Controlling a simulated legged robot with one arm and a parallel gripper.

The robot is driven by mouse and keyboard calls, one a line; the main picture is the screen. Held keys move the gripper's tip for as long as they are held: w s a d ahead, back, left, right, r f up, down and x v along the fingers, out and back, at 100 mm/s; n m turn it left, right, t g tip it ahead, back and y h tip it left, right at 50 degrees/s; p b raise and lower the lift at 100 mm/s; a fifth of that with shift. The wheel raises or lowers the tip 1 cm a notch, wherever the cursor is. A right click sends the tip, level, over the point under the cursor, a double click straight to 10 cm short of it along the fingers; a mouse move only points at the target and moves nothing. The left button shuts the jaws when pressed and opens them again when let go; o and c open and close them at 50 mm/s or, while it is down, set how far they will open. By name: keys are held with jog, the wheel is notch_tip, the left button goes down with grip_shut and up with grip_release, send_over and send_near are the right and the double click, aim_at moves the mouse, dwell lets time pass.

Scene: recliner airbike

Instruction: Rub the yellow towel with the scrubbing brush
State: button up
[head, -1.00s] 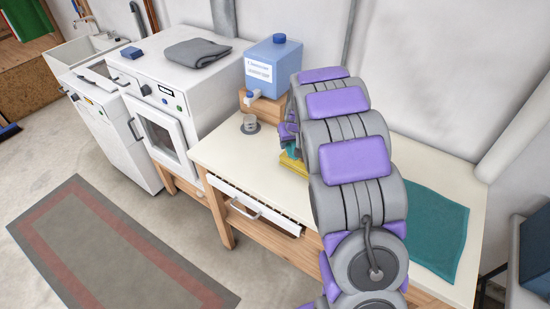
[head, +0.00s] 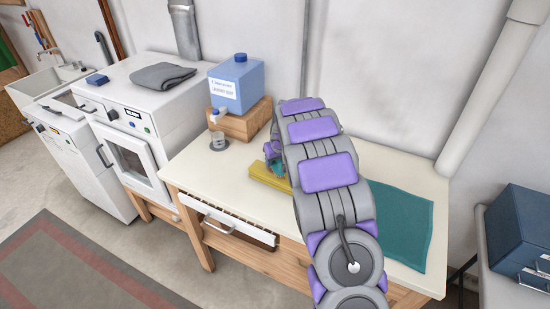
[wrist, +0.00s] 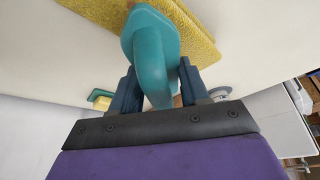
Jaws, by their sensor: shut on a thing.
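The yellow towel (head: 265,179) lies on the cream table top, partly hidden behind my arm. It also shows along the top of the wrist view (wrist: 210,22). The teal scrubbing brush (wrist: 150,38) is held over the towel, with its handle between my fingers. My gripper (wrist: 157,70) is shut on this handle. In the head view only a small teal part of the brush (head: 278,170) shows beside my arm. The bristles are hidden, so I cannot tell whether they touch the towel.
A teal cloth (head: 403,225) lies on the table's right side. The table's drawer (head: 238,228) is partly open. A blue box (head: 522,230) stands at right.

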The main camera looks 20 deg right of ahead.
jog(key=shift+a+f, duration=0.15)
jog(key=shift+f, duration=0.05)
dwell(0.5)
jog(key=shift+f, duration=0.45)
jog(key=shift+f, duration=0.3)
dwell(1.2)
jog(key=shift+s, duration=0.1)
jog(key=shift+s+b, duration=0.3)
jog(key=shift+s, duration=0.35)
jog(key=shift+w+p, duration=0.8)
jog(key=shift+w, duration=0.65)
jog(key=shift+s+b, duration=0.35)
jog(key=shift+s, duration=0.7)
jog(key=shift+s, duration=0.15)
